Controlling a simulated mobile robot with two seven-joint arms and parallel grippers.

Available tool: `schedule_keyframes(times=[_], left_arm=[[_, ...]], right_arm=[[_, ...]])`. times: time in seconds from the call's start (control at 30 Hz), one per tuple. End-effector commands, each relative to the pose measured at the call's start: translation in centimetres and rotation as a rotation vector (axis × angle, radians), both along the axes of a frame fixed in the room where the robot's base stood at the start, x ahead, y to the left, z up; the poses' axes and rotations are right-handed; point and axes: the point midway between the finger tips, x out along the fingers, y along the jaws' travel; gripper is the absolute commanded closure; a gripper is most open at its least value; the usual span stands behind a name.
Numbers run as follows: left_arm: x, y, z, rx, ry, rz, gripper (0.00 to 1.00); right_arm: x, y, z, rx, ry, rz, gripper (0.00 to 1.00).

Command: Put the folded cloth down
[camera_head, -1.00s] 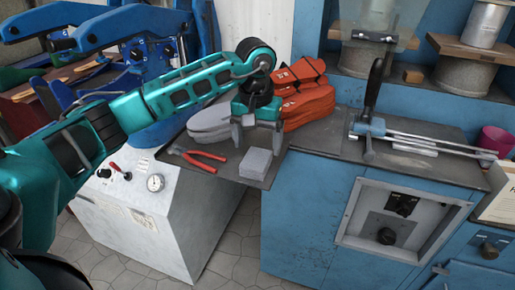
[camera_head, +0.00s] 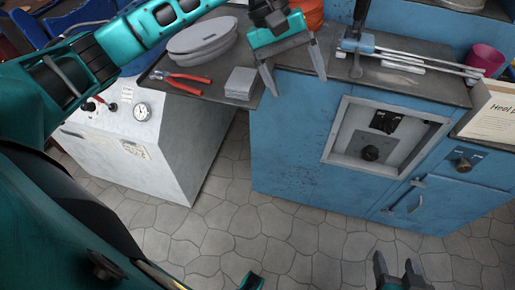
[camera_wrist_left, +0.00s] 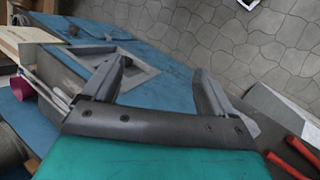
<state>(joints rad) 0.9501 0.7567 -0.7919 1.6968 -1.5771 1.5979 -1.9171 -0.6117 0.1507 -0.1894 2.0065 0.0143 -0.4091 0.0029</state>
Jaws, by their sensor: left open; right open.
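The folded cloth (camera_head: 240,83) is a small grey block-like stack. It lies on the dark bench top near its front edge, to the right of the red-handled pliers (camera_head: 182,80). My left gripper (camera_head: 297,84) is open and empty, to the right of the cloth and apart from it, with its fingers pointing down in front of the blue cabinet. In the left wrist view the left gripper (camera_wrist_left: 159,70) has nothing between its fingers, and the grey cloth (camera_wrist_left: 270,103) shows at the right. My right gripper (camera_head: 398,264) is open and empty, low over the floor, far from the cloth.
Grey sole-shaped pieces (camera_head: 203,37) lie behind the pliers. Orange items (camera_head: 309,12) are partly hidden behind my left gripper. A lever tool with metal rods (camera_head: 415,57) and a pink cup (camera_head: 484,61) occupy the bench's right. The tiled floor (camera_head: 320,235) in front is clear.

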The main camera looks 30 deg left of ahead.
Motion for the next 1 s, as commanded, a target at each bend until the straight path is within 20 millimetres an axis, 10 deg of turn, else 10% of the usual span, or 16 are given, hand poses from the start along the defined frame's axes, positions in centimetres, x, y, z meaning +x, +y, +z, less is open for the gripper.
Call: schedule_keyframes(times=[0.1,0.3,0.47,0.6,0.63,1.0], left_arm=[[-3.2,-7.9,-0.9,-0.377,0.266,0.183,0.14],[-5.2,-14.4,2.1,-0.929,0.927,0.590,0.14],[-3.5,-13.5,2.7,-1.276,1.610,0.942,0.14],[-1.8,-9.7,-1.3,-1.511,2.286,1.231,0.14],[-1.7,-8.7,-2.7,1.533,-2.401,-1.267,0.14],[-11.4,-0.8,-21.9,0.635,-1.329,-0.477,0.14]], right_arm=[[0.1,0.1,0.1,0.003,-0.003,-0.002,0.37],[0.2,0.2,0.2,0.009,-0.004,-0.005,0.37],[0.2,0.2,0.2,0.009,-0.004,-0.006,0.37],[0.2,0.2,0.2,0.009,-0.004,-0.005,0.37],[0.2,0.2,0.2,0.009,-0.004,-0.005,0.37],[0.2,0.1,0.2,0.002,-0.004,0.000,0.37]])
